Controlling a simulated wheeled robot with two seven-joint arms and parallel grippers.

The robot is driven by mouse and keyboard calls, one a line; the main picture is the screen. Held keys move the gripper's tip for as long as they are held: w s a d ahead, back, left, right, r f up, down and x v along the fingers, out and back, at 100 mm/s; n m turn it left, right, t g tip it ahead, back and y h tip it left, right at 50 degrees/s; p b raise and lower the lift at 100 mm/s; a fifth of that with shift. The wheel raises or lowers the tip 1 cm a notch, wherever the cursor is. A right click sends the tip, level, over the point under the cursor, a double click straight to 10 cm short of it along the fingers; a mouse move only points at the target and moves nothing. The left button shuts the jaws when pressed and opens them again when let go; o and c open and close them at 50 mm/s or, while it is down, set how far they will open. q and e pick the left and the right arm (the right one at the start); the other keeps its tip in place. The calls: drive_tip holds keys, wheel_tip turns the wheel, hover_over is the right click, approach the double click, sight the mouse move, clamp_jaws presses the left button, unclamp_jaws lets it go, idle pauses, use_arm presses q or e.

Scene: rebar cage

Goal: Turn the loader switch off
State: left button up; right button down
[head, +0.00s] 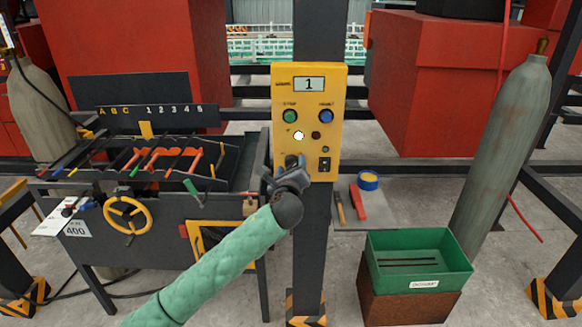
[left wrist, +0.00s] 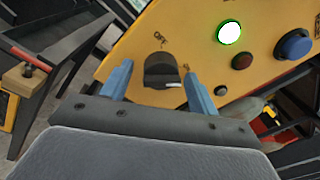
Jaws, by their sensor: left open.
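The yellow control panel (head: 310,85) is mounted on a dark post. A dark rotary switch (left wrist: 161,68) sits low on the panel in the left wrist view, with small labels at its upper left and lower right. In the head view the switch is mostly hidden by my left gripper (head: 284,174). The gripper's two blue fingers (left wrist: 161,84) are open, one on each side of the switch; contact cannot be told. A round light (left wrist: 229,33) on the panel glows green-white. My right gripper is not in view.
The panel also bears a display (head: 309,84) reading 1, a green button (head: 290,116), a blue button (head: 326,117) and a small black switch (head: 324,164). A workbench with a yellow handwheel (head: 128,215) stands left. A green bin (head: 419,262) stands right.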

use_arm(q)
drive_tip(key=c, duration=0.9)
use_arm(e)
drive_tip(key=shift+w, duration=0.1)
